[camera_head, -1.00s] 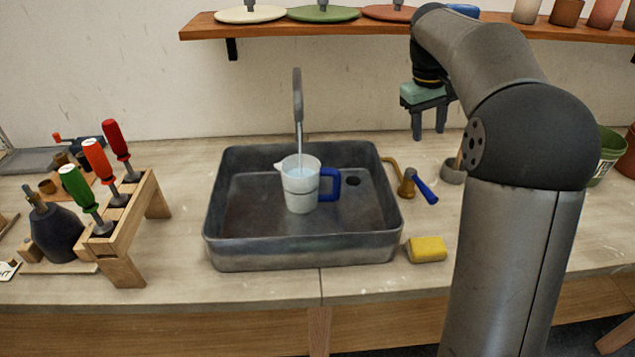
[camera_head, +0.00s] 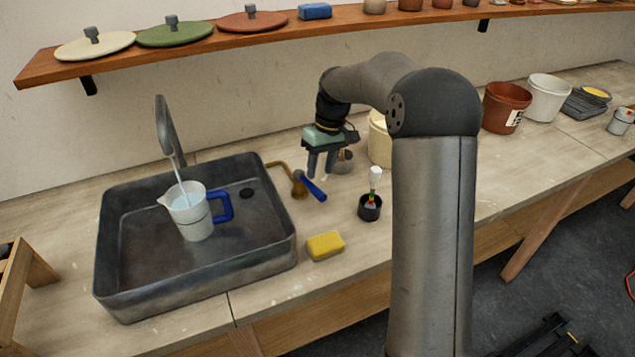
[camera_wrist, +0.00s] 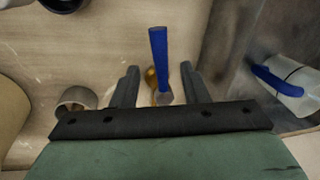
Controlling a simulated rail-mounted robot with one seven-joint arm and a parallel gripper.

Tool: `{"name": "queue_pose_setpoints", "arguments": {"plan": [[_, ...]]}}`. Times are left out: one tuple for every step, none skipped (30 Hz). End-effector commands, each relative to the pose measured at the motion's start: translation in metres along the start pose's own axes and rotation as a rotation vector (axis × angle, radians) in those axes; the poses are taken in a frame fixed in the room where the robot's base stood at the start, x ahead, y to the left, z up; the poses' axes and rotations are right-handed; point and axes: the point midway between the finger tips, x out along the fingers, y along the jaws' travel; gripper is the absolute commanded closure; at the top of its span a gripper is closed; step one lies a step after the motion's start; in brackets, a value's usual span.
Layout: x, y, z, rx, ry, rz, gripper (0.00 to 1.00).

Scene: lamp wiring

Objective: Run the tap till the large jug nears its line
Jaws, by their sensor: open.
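A white jug (camera_head: 188,215) with a blue handle and a dark line around it stands upright in the grey sink (camera_head: 130,270). Water runs from the grey spout (camera_head: 165,125) into the jug; its exact level is hard to tell. The brass tap valve (camera_head: 299,184) with a blue lever (camera_head: 314,190) is on the counter right of the sink. My gripper (camera_head: 321,176) is open and empty, above and near the valve. In the wrist view, the blue lever (camera_wrist: 159,58) shows between and beyond the two fingers (camera_wrist: 159,82). The jug's handle (camera_wrist: 277,82) is at the right there.
A yellow sponge (camera_head: 325,246) lies right of the sink's front corner. A black cup (camera_head: 370,208) with a white-handled tool stands right of the lever. Pots (camera_head: 505,107) stand farther right. A shelf (camera_head: 60,66) with lids runs above.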

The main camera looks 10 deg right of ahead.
Motion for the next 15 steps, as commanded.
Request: {"name": "queue_pose_setpoints", "arguments": {"plan": [[0.010, -0.001, 0.000, 0.000, -0.003, -0.002, 0.59], [0.015, -0.001, 0.000, 0.000, -0.004, -0.002, 0.59], [0.023, -0.001, 0.000, -0.001, -0.003, -0.002, 0.59], [0.028, -0.001, 0.000, -0.001, -0.003, -0.002, 0.59], [0.033, -0.001, 0.000, -0.001, -0.003, -0.002, 0.59], [0.038, -0.001, 0.000, -0.001, -0.003, -0.002, 0.59], [0.042, -0.001, 0.000, -0.001, -0.002, -0.002, 0.59], [0.045, -0.001, 0.000, -0.001, -0.001, -0.001, 0.59], [0.048, -0.001, 0.000, -0.001, -0.001, -0.001, 0.59], [0.051, -0.001, 0.000, -0.001, -0.001, -0.001, 0.59], [0.053, -0.001, 0.000, -0.001, -0.001, -0.001, 0.59], [0.055, -0.001, 0.000, -0.001, -0.001, 0.000, 0.59], [0.056, -0.001, 0.000, -0.001, -0.001, 0.000, 0.59], [0.057, -0.001, 0.000, -0.001, -0.001, 0.000, 0.59], [0.057, -0.001, 0.000, -0.001, -0.001, 0.000, 0.59]]}}
